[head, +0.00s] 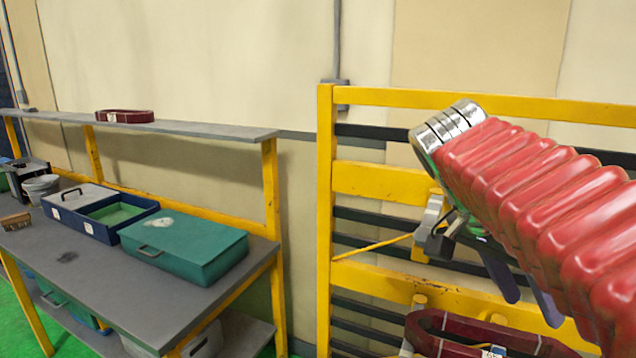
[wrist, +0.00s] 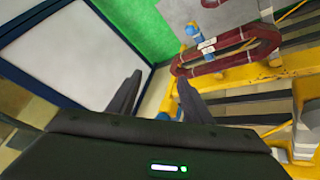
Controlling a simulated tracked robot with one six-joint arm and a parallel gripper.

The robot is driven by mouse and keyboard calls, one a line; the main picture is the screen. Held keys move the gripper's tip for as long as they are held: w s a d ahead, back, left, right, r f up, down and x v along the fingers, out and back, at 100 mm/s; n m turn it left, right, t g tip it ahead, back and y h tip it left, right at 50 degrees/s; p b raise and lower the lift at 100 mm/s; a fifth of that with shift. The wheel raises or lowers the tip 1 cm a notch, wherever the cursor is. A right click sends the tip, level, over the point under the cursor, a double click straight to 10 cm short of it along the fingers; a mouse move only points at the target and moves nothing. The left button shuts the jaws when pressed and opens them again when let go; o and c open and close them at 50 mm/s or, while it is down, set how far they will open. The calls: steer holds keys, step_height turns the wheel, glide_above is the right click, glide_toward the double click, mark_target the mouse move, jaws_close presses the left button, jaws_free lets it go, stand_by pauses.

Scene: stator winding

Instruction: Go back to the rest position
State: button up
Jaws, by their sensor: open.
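My gripper (wrist: 160,76) is open in the wrist view, with its two dark fingers apart and nothing between them. In the head view my gripper (head: 530,308) is partly hidden behind a red ribbed, silver-ended form, and its fingers point down. A dark red coil with white tags (head: 432,335) lies low on the yellow rack, below the gripper. The coil also shows in the wrist view (wrist: 238,62), around a blue peg, to the right of the fingers and apart from them. The rest position itself is not marked in either view.
The yellow rack (head: 325,200) with dark bars stands at the right. A grey workbench (head: 90,265) at the left holds a green case (head: 185,245), a blue open box (head: 120,210) and a bucket (head: 40,187). Another dark red coil (head: 125,116) lies on the shelf above.

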steer(key=s+a+f+n+t+y, duration=0.2)
steer(key=a+f+n+t+y, duration=0.4)
steer(key=a+f+n, duration=0.9)
step_height(320, 180, down, 2)
steer(key=shift+s+a+f+t+y, duration=0.3)
steer(key=shift+s+a+y, duration=0.1)
steer(key=shift+a, duration=0.4)
